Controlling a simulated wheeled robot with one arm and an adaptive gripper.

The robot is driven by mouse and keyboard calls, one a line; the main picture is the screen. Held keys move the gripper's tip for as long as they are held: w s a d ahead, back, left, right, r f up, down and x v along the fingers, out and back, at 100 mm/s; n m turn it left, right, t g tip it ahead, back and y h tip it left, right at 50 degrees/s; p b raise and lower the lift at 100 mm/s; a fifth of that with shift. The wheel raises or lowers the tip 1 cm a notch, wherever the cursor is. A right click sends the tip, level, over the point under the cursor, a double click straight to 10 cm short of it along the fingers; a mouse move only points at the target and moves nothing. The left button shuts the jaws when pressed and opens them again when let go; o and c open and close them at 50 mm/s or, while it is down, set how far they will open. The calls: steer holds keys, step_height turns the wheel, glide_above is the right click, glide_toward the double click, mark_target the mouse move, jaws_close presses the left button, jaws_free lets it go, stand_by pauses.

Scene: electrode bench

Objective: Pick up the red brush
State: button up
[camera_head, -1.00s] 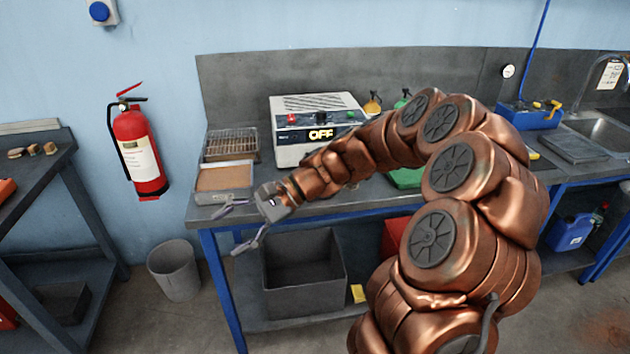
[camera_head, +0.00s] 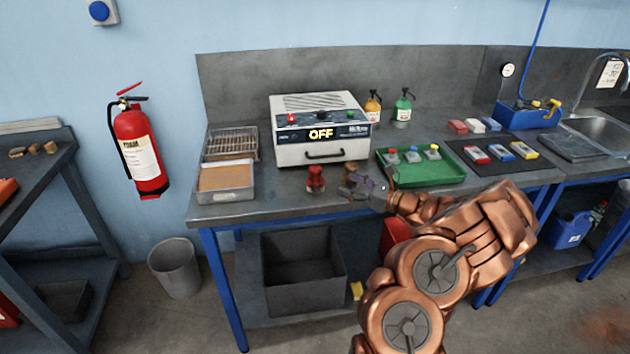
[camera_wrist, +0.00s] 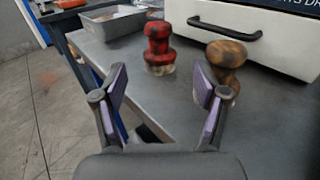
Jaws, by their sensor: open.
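The red brush (camera_head: 315,179) stands upright on the grey bench (camera_head: 255,208), in front of the white oven. In the wrist view the red brush (camera_wrist: 158,46) is ahead of my gripper (camera_wrist: 161,82), roughly midway between the fingers, with pale bristles at its base. A brown wooden brush (camera_wrist: 227,58) stands to its right, partly hidden by my right finger; it also shows in the head view (camera_head: 351,170). My gripper (camera_head: 363,188) is open and empty at the bench's front edge, right of the red brush.
A white oven (camera_head: 293,149) reading OFF stands close behind the brushes. Left are a tray (camera_head: 226,195) and a wire rack (camera_head: 231,142). Right is a green tray (camera_head: 447,175) with small bottles. Bare bench lies left of the red brush.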

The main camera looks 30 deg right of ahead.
mark_target(320, 175)
steer(key=p+x, duration=0.2)
steer(key=x, duration=0.9)
steer(key=shift+w+a+f, duration=0.1)
steer(key=shift+w+a, duration=0.15)
steer(key=shift+c, duration=0.5)
steer(key=c, duration=1.2)
